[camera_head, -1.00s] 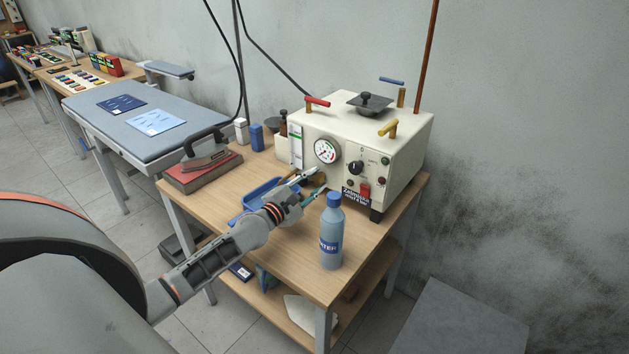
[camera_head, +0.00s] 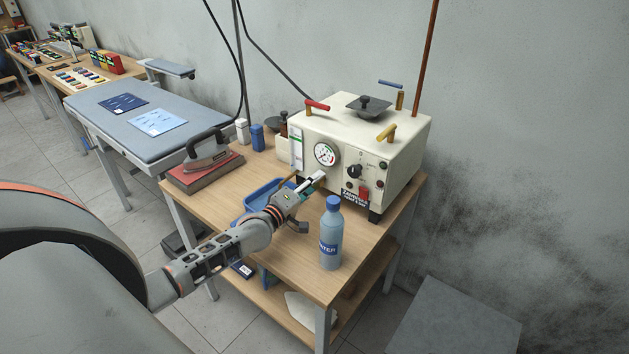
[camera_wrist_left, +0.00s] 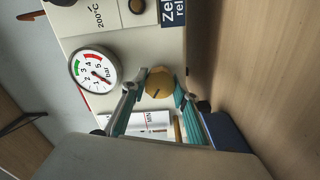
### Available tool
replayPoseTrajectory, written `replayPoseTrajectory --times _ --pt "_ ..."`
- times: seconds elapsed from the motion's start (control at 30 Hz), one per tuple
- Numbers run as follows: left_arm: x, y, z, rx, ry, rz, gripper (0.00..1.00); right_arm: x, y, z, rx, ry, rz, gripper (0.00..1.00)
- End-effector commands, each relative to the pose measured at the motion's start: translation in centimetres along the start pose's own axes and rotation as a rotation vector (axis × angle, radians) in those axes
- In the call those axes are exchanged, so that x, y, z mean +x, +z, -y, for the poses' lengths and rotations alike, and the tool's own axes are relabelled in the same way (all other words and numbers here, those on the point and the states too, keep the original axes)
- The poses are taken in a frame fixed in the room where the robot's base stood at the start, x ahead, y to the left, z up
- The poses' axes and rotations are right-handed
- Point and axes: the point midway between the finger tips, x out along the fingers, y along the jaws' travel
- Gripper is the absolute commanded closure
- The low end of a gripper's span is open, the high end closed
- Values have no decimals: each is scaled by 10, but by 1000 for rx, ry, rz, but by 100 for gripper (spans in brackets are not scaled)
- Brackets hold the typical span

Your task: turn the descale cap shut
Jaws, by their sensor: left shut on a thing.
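The descale cap (camera_wrist_left: 159,84) is a round brass knob with a dark line on its face. It sits low on the front of the cream steam generator (camera_head: 400,150), below the pressure gauge (camera_head: 326,153). My left gripper (camera_wrist_left: 157,90) is at the cap, one teal-padded finger on each side, shut on it. The dark line on the cap slants in the left wrist view. In the head view my left gripper (camera_head: 318,179) reaches the machine's lower front and mostly hides the cap. My right gripper is not in view.
A blue-capped water bottle (camera_head: 331,236) stands on the wooden table just right of my left gripper. A blue tray (camera_head: 262,191) lies behind my wrist. An iron (camera_head: 207,155) rests on a red block at left.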

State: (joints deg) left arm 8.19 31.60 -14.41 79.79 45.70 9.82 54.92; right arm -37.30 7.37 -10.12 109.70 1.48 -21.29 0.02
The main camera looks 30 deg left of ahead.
Motion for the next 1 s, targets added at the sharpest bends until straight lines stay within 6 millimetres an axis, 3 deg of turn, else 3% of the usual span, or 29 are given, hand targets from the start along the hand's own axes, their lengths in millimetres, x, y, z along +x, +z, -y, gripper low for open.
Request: replayPoseTrajectory --times 0.7,1.0 --pt "0 1 -1 672 1 0 93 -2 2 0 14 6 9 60" --pt "0 1 -1 885 1 0 93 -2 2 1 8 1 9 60"
